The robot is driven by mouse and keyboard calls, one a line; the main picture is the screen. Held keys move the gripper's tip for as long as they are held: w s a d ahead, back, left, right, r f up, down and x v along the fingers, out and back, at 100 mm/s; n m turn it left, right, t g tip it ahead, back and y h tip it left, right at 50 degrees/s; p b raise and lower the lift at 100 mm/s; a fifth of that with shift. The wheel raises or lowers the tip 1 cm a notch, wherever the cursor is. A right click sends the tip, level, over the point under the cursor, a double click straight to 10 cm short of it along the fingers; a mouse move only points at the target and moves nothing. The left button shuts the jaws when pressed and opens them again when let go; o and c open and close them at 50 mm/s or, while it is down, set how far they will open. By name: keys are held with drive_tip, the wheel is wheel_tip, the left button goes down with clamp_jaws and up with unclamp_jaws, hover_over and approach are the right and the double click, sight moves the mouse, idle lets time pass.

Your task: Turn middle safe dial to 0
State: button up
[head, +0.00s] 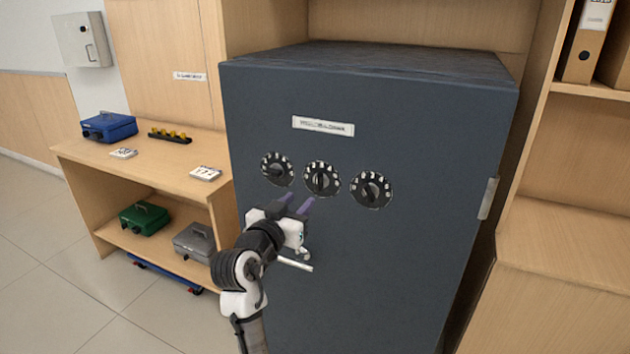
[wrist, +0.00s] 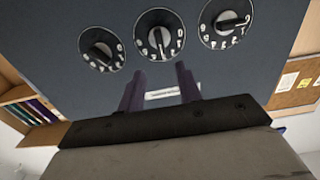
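The dark grey safe (head: 390,270) has three round black dials with white marks in a row on its front. The middle dial (head: 321,179) has its knob bar close to upright; the digits are too small to read surely. It also shows in the wrist view (wrist: 159,37), where the picture is upside down. My gripper (head: 300,199) is just below the middle dial, its two purple fingers pointing toward the safe. In the wrist view my gripper (wrist: 160,72) is open and empty, with the fingers apart and the middle dial beyond their tips. No touch shows.
The left dial (head: 278,169) and right dial (head: 372,189) sit close on either side of the middle one. A white label (head: 323,126) is above them. A wooden shelf (head: 150,172) with boxes stands left, and a wooden cabinet (head: 560,262) stands right.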

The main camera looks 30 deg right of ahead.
sight(317, 181)
drive_tip(key=p+x, duration=0.2)
drive_tip(key=x, duration=0.8)
drive_tip(key=shift+w, duration=0.15)
clamp_jaws()
